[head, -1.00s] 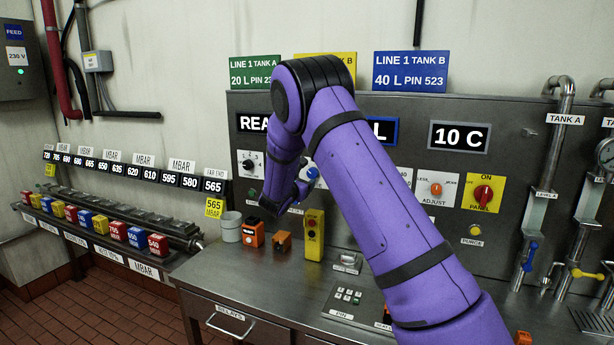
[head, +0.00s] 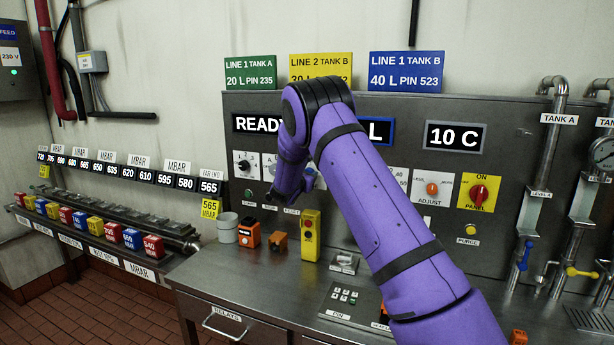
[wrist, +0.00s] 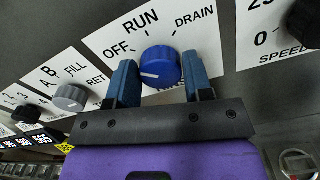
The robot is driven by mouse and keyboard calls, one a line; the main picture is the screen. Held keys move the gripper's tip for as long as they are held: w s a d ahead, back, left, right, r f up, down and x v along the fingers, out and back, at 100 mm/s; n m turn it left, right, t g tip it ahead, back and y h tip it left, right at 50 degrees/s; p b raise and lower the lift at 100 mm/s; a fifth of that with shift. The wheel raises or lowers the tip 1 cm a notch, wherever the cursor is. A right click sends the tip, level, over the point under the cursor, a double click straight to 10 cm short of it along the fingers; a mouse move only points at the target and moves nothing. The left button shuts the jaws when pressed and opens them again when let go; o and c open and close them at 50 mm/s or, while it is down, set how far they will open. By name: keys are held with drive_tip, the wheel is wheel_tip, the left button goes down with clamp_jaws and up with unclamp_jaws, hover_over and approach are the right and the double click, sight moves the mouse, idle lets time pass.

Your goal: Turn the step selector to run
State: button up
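In the wrist view a round blue knob (wrist: 160,66) sits on a white plate (wrist: 205,42) marked OFF, RUN and DRAIN, with another label below partly hidden. Its white mark points left, on the OFF side and away from RUN at upper left. My gripper (wrist: 158,62) is open, with one blue finger on the left and the other on the right of the knob. The left finger is close to the knob, with a wider gap on the right; I cannot tell if either touches.
A grey knob (wrist: 70,97) marked FILL and a black knob (wrist: 28,113) sit left of the blue one. A SPEED dial (wrist: 304,25) is at the right. Below the panel, a yellow pendant (head: 310,235) and an orange box (head: 249,235) stand on the steel bench.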

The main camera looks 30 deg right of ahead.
drive_tip(key=c, duration=0.4)
drive_tip(key=shift+m, duration=0.4)
drive_tip(key=shift+s+d+f+m, duration=0.1)
drive_tip(key=shift+m, duration=4.4)
drive_tip(key=o, duration=0.9)
